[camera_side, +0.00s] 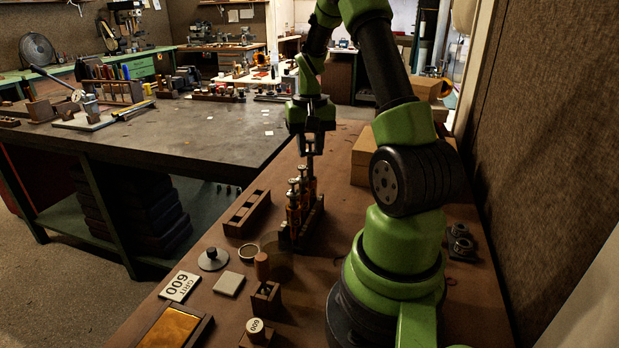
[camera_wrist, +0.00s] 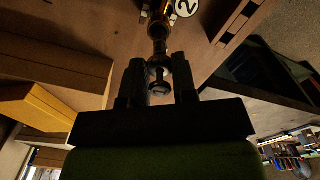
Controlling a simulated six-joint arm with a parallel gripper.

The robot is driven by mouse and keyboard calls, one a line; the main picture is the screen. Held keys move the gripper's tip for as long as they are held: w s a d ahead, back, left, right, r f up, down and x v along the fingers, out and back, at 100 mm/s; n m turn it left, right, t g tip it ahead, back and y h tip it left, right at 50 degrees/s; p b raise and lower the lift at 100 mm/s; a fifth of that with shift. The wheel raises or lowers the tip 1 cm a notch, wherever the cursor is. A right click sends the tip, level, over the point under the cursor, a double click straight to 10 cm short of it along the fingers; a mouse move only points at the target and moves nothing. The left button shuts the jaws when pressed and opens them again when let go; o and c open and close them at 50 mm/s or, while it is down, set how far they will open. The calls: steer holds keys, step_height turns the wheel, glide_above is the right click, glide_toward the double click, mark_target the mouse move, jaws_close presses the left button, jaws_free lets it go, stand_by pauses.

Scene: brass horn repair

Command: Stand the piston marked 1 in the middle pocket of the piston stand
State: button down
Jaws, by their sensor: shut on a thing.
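My gripper (camera_side: 311,148) is pointing down above the far end of a dark narrow rack (camera_side: 287,238). In the wrist view, its two fingers (camera_wrist: 158,78) are closed around the knobbed stem of a piston (camera_wrist: 158,46). The piston's number is not readable, so I cannot tell if it is the one marked 1. Brass pistons (camera_side: 293,207) stand upright in the rack.
A cardboard box (camera_side: 364,160) stands right of my gripper. The bench's left edge runs close beside the pocketed block.

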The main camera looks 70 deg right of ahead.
steer(key=shift+r, duration=2.2)
steer(key=w+a+f+n, duration=0.1)
steer(key=w+a+n, duration=0.1)
steer(key=w, duration=0.4)
steer(key=w+a+n, duration=0.3)
steer(key=w, duration=0.4)
steer(key=shift+w+a+f+n, duration=0.25)
steer(key=shift+a+f+n, duration=0.05)
steer(key=shift+f+n, duration=0.1)
steer(key=shift+f, duration=2.35)
steer(key=shift+f, duration=2.05)
steer(key=c, duration=0.5)
jaws_free()
